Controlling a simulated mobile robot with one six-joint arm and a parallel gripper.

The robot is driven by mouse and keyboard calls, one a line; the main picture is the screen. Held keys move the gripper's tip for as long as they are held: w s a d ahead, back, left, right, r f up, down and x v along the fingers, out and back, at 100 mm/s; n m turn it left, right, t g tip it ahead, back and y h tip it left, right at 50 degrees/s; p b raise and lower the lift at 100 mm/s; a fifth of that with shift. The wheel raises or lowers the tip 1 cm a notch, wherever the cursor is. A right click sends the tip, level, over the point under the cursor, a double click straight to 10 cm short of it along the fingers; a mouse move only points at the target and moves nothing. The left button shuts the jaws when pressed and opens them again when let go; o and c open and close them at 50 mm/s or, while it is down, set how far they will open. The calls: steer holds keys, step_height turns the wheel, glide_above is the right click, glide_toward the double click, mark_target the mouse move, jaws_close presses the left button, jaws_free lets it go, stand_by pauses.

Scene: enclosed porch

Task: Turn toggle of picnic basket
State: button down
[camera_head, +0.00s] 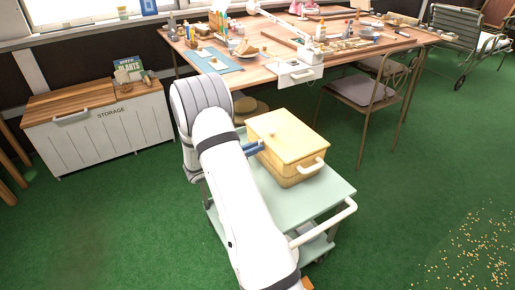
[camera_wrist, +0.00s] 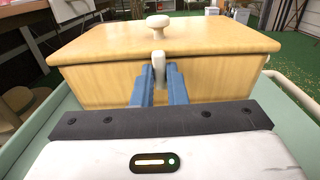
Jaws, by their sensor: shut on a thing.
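The picnic basket (camera_head: 292,143) is a pale yellow wooden box with a lid, standing on a light green cart. In the wrist view the basket (camera_wrist: 100,85) faces me, with a round knob (camera_wrist: 158,24) on its lid. The white toggle (camera_wrist: 158,60) sits on the front face at the lid's edge. My gripper (camera_wrist: 159,76) has blue fingers, which are shut on the toggle from both sides. In the head view my gripper (camera_head: 254,147) reaches the basket's left side, and the toggle is hidden there.
The cart (camera_head: 329,191) has a white push handle (camera_head: 325,224) at its near right. A cluttered work table (camera_head: 270,67) stands behind it, with a chair (camera_head: 362,92) at the right. A storage chest (camera_head: 100,125) stands at the left.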

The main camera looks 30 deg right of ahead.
stand_by(0.4)
steer(key=c, duration=1.4)
jaws_free()
steer(key=shift+c, duration=0.2)
steer(key=a+p, duration=0.1)
steer(key=a, duration=0.6)
steer(key=shift+w+a, duration=0.15)
steer(key=shift+a, duration=0.25)
